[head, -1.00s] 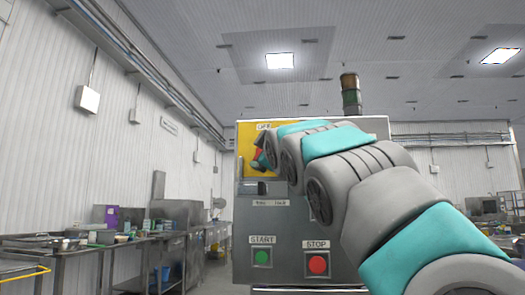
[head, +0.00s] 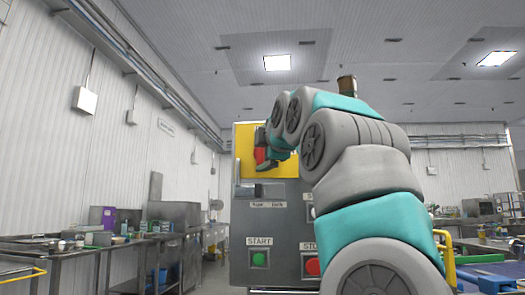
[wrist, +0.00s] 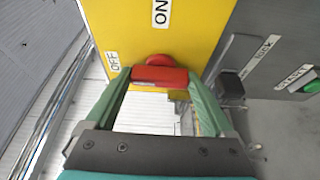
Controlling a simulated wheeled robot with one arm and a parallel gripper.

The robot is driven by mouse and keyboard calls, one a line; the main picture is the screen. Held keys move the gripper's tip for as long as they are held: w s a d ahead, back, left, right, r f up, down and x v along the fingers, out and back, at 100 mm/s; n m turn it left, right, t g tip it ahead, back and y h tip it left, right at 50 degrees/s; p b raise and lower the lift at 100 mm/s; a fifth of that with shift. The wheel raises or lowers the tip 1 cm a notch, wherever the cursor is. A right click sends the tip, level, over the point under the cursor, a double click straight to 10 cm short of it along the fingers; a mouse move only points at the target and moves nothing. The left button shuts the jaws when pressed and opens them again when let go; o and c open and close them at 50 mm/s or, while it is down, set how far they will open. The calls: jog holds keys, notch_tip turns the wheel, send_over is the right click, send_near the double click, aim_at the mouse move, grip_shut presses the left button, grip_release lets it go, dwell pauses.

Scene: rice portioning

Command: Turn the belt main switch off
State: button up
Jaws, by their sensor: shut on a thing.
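The main switch has a red handle (wrist: 158,77) on a yellow panel (wrist: 185,28). It also shows in the head view (head: 260,155), partly covered by my gripper. In the wrist view my gripper (wrist: 158,80) has its green fingers at the two ends of the handle and is shut on it. The handle lies across the wrist picture, its left end near the OFF label (wrist: 112,62). The ON label (wrist: 160,13) is above it, at the top edge. My arm hides the panel's right part.
Below the yellow panel, the grey cabinet (head: 275,222) carries a dark latch (head: 262,190), a green START button (head: 259,259) and a red STOP button (head: 312,266), partly behind my arm. Steel worktables (head: 80,250) line the left wall. A blue surface (head: 485,272) shows at lower right.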

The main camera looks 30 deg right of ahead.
dwell(0.5)
jog(key=o, duration=1.1)
jog(key=s, duration=0.2)
jog(key=s+a, duration=0.1)
jog(key=s, duration=0.2)
jog(key=s+b, duration=0.1)
jog(key=s, duration=0.1)
jog(key=shift+s+a, duration=0.3)
